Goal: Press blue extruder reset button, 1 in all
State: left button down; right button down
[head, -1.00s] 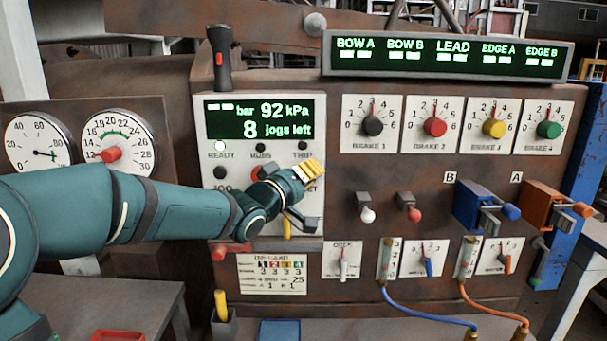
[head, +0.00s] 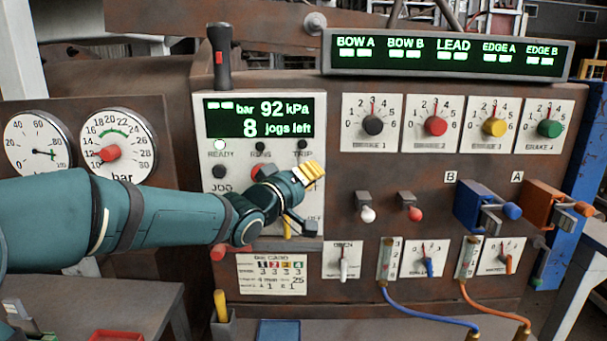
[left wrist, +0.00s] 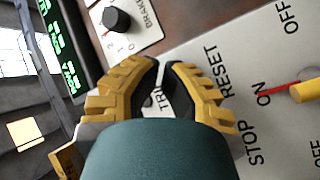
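The extruder panel (head: 208,225) has a lit screen (head: 260,117) reading 92 kPa and 8 jogs left. My left gripper (head: 314,172) is at the panel's right edge, below the TRIP lamp. Its yellow fingers are drawn together with nothing seen held. In the left wrist view the fingertips (left wrist: 163,68) are close together over the panel face, beside the RESET lettering (left wrist: 224,70). I cannot see the blue reset button; the gripper probably hides it. I cannot tell whether the fingertips touch the panel. My right gripper is not identifiable in view.
A red button (head: 265,173) is partly hidden behind my left wrist, near a black JOG button (head: 219,172). Brake knobs, such as the black one (head: 373,125), are to the right. Small levers (head: 367,208) stick out right of the gripper. Blue and orange hoses hang lower right.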

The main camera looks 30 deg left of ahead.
pick_arm(q)
jog(key=shift+s+d+b, duration=0.35)
jog(key=shift+s+d, duration=0.1)
jog(key=shift+s, duration=0.25)
jog(key=shift+s+d+b, duration=0.35)
jog(key=shift+s+d, duration=0.05)
jog(key=shift+s, duration=0.35)
jog(key=shift+s+d+b, duration=0.35)
jog(key=shift+s+d, duration=0.1)
jog(key=shift+s, duration=0.25)
